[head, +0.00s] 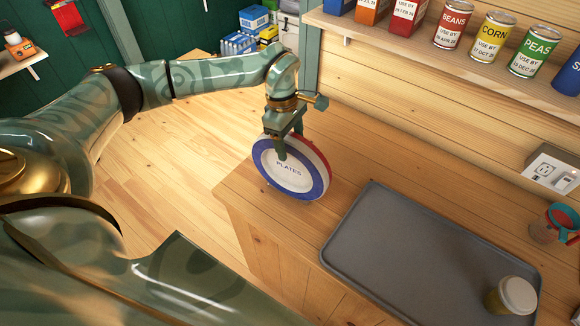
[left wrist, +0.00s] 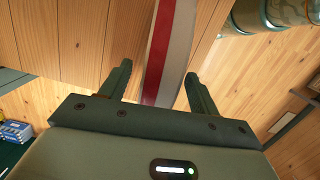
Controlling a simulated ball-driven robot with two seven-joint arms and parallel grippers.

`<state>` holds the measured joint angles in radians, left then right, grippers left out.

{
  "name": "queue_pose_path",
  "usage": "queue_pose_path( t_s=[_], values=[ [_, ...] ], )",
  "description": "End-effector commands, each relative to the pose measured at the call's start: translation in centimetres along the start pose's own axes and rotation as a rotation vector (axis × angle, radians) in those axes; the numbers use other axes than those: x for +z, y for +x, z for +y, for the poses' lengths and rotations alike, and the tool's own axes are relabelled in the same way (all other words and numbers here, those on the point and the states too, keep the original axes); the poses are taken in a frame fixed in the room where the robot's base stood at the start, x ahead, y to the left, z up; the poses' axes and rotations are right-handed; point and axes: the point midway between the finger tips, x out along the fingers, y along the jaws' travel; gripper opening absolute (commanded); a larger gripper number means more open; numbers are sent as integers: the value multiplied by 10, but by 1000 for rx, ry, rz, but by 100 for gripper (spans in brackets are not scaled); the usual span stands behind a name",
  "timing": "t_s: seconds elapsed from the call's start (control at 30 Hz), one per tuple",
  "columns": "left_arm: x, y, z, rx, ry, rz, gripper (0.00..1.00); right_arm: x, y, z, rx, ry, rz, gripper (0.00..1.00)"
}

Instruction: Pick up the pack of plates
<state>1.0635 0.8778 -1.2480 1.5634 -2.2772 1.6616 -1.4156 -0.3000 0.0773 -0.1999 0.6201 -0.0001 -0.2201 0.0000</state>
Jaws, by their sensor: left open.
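The pack of plates (head: 290,180) stands on edge at the left end of the wooden counter, its round blue-rimmed white face with the PLATES label toward me and its side striped red and white. My left gripper (head: 289,143) reaches down over its top, with one finger in front of the labelled face; the other finger is largely hidden behind the pack. In the left wrist view the pack's red and white edge (left wrist: 168,55) lies between the two spread fingers of the left gripper (left wrist: 158,72), with gaps on both sides. My right gripper is not in view.
A grey tray (head: 370,235) lies on the counter (head: 350,150) to the right, with a lidded cup (head: 512,296) on it. A shelf of cans (head: 455,24) runs above the counter. The counter's left edge is close to the pack.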

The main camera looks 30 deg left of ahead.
Motion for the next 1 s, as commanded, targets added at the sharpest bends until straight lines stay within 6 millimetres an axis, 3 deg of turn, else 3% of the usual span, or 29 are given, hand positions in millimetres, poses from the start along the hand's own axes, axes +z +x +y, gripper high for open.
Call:
queue_pose_path(
  t_s=[0.07,0.2,0.27,0.3,0.67,1.0],
  values=[
    [0,0,0,0,0,0,59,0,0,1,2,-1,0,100],
    [0,0,0,0,0,0,20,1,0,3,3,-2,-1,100],
    [0,0,0,0,0,0,3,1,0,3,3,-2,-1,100],
    [0,-1,0,0,0,0,0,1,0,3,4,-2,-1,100],
    [0,-4,1,2,0,-1,0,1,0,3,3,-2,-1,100],
    [4,-27,1,4,0,0,0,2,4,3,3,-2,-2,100]
  ],
)
